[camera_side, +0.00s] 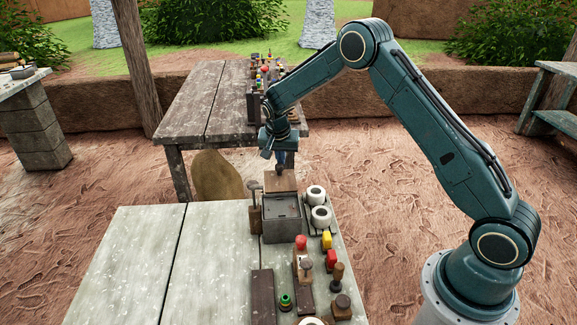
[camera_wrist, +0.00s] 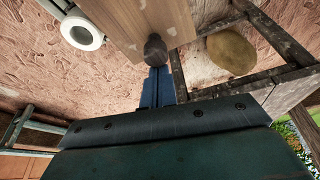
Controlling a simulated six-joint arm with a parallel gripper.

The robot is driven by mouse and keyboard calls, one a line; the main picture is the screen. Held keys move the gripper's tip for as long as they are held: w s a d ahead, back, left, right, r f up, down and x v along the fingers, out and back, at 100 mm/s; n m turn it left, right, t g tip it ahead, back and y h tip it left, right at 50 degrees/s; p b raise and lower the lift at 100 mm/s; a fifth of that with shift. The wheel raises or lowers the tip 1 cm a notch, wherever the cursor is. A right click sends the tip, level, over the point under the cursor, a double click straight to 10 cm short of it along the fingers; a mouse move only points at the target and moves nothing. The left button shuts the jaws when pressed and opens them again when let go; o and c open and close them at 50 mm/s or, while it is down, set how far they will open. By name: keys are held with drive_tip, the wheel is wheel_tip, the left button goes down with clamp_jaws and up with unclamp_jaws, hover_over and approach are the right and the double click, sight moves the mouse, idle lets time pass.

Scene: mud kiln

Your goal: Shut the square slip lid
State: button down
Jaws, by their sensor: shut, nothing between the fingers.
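The square slip lid (camera_side: 280,181) is a light brown wooden board. It stands raised at the back edge of a dark square box (camera_side: 281,226), whose open top shows a dark inside. In the wrist view the lid (camera_wrist: 125,18) fills the top, with a dark rounded knob (camera_wrist: 155,48) on it. My gripper (camera_side: 281,165) is shut and empty, at the lid's upper edge on its far side. In the wrist view the blue fingertips (camera_wrist: 156,70) are right by the knob; I cannot tell if they touch it.
Two white rolls (camera_side: 321,217) stand right of the box, and a wooden-handled tool (camera_side: 255,210) stands at its left. Coloured knobs and blocks (camera_side: 303,262) fill the table's front right. The pale table (camera_side: 170,260) is clear on the left. A tan rounded object (camera_side: 217,176) stands behind.

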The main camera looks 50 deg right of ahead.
sight(287, 180)
drive_tip(key=s+a, duration=0.7)
drive_tip(key=shift+s+a, duration=0.1)
drive_tip(key=shift+a, duration=0.05)
drive_tip(key=shift+s+a, duration=0.35)
drive_tip(key=shift+s, duration=0.05)
drive_tip(key=shift+f, duration=0.1)
idle(0.4)
drive_tip(key=shift+w+d, duration=0.35)
drive_tip(key=shift+d, duration=0.2)
drive_tip(key=w+d, duration=0.1)
drive_tip(key=d, duration=0.1)
drive_tip(key=shift+w+d, duration=0.4)
drive_tip(key=v, duration=1)
drive_tip(key=shift+r, duration=0.2)
